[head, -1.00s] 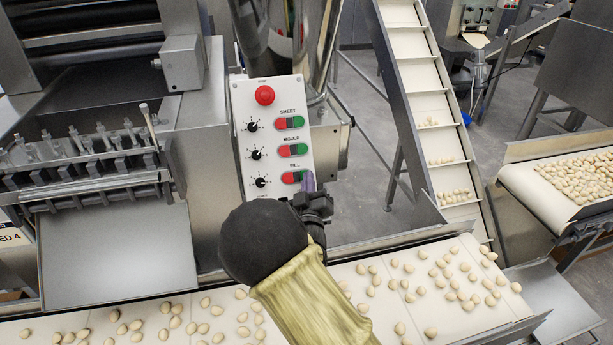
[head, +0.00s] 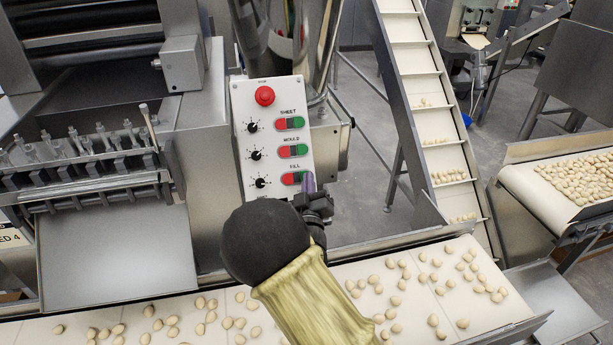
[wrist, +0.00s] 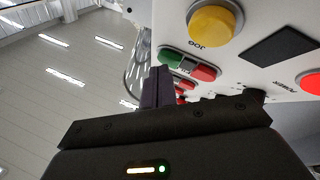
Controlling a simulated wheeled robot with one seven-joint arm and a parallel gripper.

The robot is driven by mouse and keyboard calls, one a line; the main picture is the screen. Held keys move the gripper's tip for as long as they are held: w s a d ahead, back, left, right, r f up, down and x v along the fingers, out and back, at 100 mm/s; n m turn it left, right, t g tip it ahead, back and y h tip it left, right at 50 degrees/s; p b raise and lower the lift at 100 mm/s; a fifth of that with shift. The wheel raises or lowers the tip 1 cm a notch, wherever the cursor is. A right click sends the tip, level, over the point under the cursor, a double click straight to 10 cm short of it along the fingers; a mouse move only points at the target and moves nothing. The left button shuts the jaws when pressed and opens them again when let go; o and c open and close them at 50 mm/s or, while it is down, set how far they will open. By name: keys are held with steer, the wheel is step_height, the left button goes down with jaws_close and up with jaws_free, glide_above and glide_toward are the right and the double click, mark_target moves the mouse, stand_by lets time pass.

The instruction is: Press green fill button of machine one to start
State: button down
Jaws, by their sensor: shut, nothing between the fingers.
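The white control panel (head: 272,130) of the machine carries a red STOP button and rows labelled SHEET, MOULD and FILL. The FILL row (head: 288,178) is lowest, red on its left; its green part is largely covered by my gripper (head: 309,183) in the head view. The wrist view shows the green button (wrist: 170,57) beside its red one (wrist: 204,73). My gripper's purple fingers (wrist: 157,87) are shut and empty, with their tips right by the green button. I cannot tell whether they touch it.
A yellow JOG button (wrist: 214,24) sits close by on the panel. A conveyor (head: 350,268) with pasta pieces runs below my arm. An inclined conveyor (head: 415,75) stands to the right, and a metal chute (head: 120,255) to the left.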

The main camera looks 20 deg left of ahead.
steer(key=shift+s+d+r, duration=0.25)
steer(key=shift+s+r, duration=0.05)
steer(key=shift+s, duration=0.15)
steer(key=s+r, duration=0.1)
steer(key=s+d+p, duration=0.1)
steer(key=s+d+r, duration=0.1)
steer(key=shift+s+d+r, duration=0.1)
steer(key=shift+s+r, duration=0.2)
stand_by(0.4)
steer(key=shift+w+d, duration=0.1)
stand_by(0.4)
steer(key=w+d+f+m+g+h+p, duration=0.15)
steer(key=d+m+g+h+p, duration=0.55)
steer(key=d, duration=1)
steer(key=s+d+r+m+g+p, duration=0.1)
steer(key=s+d+g, duration=0.4)
steer(key=s, duration=0.5)
steer(key=s+d+r+m+g+p, duration=0.1)
steer(key=s+d+r+g, duration=0.3)
steer(key=s+d, duration=0.5)
steer(key=shift+s+d+g+y+p, duration=0.3)
steer(key=shift+s+d+g+p, duration=0.1)
steer(key=shift+d+p, duration=0.35)
